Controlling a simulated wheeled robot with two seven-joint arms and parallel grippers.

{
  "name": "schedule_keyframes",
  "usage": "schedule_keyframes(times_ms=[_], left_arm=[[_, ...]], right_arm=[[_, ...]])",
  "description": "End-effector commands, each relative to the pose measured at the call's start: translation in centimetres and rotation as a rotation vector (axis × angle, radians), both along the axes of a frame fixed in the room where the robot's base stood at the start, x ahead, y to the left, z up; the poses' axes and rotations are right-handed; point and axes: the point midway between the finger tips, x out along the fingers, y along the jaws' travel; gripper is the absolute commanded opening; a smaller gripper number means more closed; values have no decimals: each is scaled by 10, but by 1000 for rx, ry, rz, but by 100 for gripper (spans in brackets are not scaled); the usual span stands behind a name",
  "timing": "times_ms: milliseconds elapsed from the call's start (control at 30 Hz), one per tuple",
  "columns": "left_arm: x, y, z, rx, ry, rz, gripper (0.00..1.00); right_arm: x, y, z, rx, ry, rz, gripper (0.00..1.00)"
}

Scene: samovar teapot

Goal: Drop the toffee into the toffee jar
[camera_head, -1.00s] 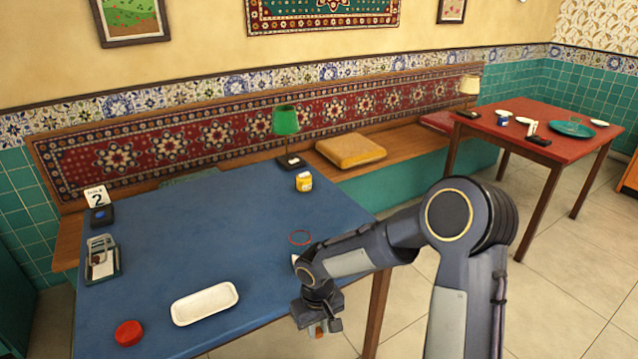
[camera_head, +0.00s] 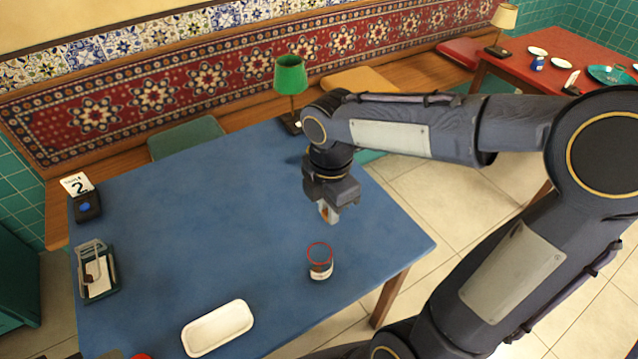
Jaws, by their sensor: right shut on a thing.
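The toffee jar (camera_head: 320,266) is a small glass jar with a red rim and a pale label. It stands open and upright near the right edge of the blue table (camera_head: 255,215). My right gripper (camera_head: 328,214) points down above the table and shows beyond the jar, apart from it. It is shut on a small orange thing, likely the toffee (camera_head: 324,208), mostly hidden by the fingers. My left gripper is not in view.
A white tray (camera_head: 218,328) lies left of the jar. A red lid (camera_head: 141,356) is cut off at the bottom edge. A green lamp (camera_head: 290,75) stands at the back. A napkin holder (camera_head: 97,275) and number card (camera_head: 77,184) stand at left. The table's middle is clear.

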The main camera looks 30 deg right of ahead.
Motion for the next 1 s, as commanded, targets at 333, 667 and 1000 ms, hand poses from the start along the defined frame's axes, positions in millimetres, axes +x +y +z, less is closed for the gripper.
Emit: schedule_keyframes(times_ms=[333, 667, 1000], left_arm=[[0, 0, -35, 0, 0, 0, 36], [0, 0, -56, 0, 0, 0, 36], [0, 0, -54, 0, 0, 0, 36]], right_arm=[[0, 0, -37, 0, 0, 1, 0], [0, 0, -60, 0, -1, 0, 0], [0, 0, -59, 0, -1, 0, 34]])
